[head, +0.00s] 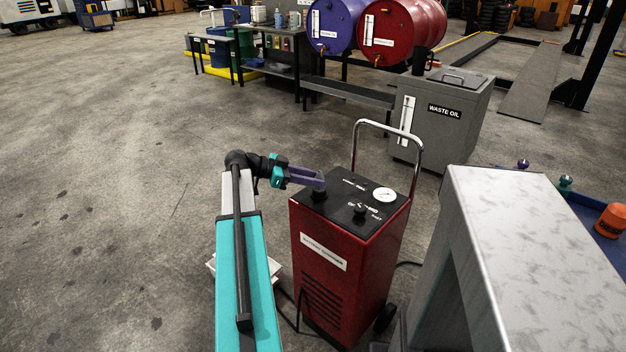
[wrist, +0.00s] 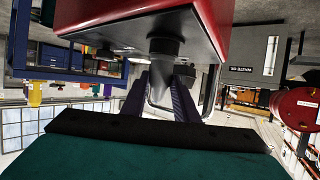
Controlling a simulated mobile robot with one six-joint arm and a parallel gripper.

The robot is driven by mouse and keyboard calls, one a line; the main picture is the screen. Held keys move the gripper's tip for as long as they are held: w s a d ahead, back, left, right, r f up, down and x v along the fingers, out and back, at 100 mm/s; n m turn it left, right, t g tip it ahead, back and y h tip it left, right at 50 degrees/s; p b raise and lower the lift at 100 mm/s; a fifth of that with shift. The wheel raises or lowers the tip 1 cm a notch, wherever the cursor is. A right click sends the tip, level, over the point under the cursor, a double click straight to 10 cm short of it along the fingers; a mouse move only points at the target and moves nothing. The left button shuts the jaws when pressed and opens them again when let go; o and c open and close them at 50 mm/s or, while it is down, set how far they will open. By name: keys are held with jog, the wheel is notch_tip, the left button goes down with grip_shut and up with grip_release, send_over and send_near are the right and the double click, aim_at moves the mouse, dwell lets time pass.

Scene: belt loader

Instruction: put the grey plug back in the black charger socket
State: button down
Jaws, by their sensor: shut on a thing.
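The red charger (head: 335,262) stands upright with a black top panel (head: 350,207) that carries a round white gauge and dark knobs. My gripper (head: 318,181), with purple fingers, reaches in from the left over the panel's left part. A short black socket (head: 318,195) shows right under the fingertips. In the wrist view the purple fingers (wrist: 164,84) close from both sides on a grey tapered plug (wrist: 162,46) against the red and black charger body. The plug is mostly hidden by the fingers in the head view. I cannot tell how deep it sits in the socket.
A chrome handle (head: 386,128) rises behind the panel. A dark knob (head: 360,212) sits right of the socket. A grey bench (head: 540,235) stands close on the right, and a grey waste oil bin (head: 441,118) behind. The floor on the left is clear.

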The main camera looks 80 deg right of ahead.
jog(key=shift+f, duration=0.2)
jog(key=c, duration=1.3)
grip_release()
jog(key=shift+w, duration=0.1)
jog(key=v, duration=1.3)
jog(key=shift+w+a+r, duration=0.2)
jog(key=shift+w+a, duration=0.05)
